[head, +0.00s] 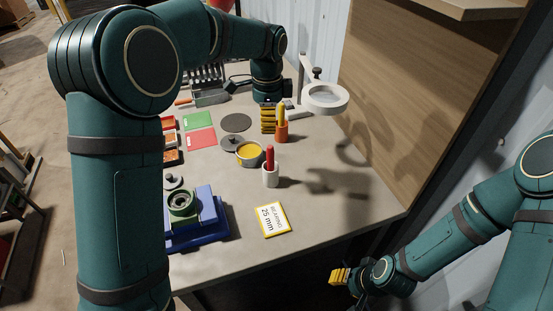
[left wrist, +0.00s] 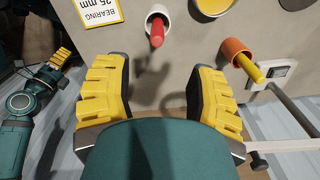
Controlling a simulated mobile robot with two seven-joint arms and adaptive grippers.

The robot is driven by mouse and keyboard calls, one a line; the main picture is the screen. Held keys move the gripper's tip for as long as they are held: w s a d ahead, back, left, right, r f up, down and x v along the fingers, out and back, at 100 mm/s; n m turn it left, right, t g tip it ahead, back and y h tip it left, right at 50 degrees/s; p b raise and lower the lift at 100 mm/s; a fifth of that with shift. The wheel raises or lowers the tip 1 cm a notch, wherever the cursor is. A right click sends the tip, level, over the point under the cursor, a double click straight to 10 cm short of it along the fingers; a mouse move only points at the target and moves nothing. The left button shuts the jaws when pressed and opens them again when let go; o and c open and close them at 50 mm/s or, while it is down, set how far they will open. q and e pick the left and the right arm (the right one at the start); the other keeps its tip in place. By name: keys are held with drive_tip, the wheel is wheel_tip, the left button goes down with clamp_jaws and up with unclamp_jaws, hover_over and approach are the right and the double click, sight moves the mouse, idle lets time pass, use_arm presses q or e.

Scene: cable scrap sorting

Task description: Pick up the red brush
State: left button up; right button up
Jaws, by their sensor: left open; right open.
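The red brush (head: 270,158) stands upright in a white cup (head: 270,178) on the table, right of the middle. In the left wrist view the red brush (left wrist: 157,30) leans out of the white cup (left wrist: 158,12), beyond the gap between the fingers. My left gripper (head: 267,118) is behind the brush in the head view, near the orange cup. Its yellow fingers (left wrist: 160,88) are apart with nothing between them. My right gripper (head: 340,276) is low at the right, off the table's front edge, open and apart from everything.
An orange cup (head: 281,134) with a yellow handle stands behind the white cup. A yellow tub (head: 249,155), a bearing card (head: 271,219) and a blue fixture (head: 208,230) lie around. A ring lamp (head: 325,108) stands at the back right. The table's right part is clear.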

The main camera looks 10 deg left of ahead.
sight(270, 145)
use_arm(q)
wheel_tip(270, 145, down, 8)
drive_tip(key=shift+d+f+b, duration=0.1)
drive_tip(key=shift+f+b, duration=0.05)
drive_tip(key=shift+b, duration=0.6)
drive_tip(key=shift+s+d+f+b, duration=0.1)
drive_tip(key=shift+f+b, duration=0.2)
drive_tip(key=shift+f, duration=1.1)
drive_tip(key=shift+s+f+b, duration=0.1)
drive_tip(key=shift+f+b, duration=0.15)
drive_tip(key=shift+f, duration=1.1)
clamp_jaws()
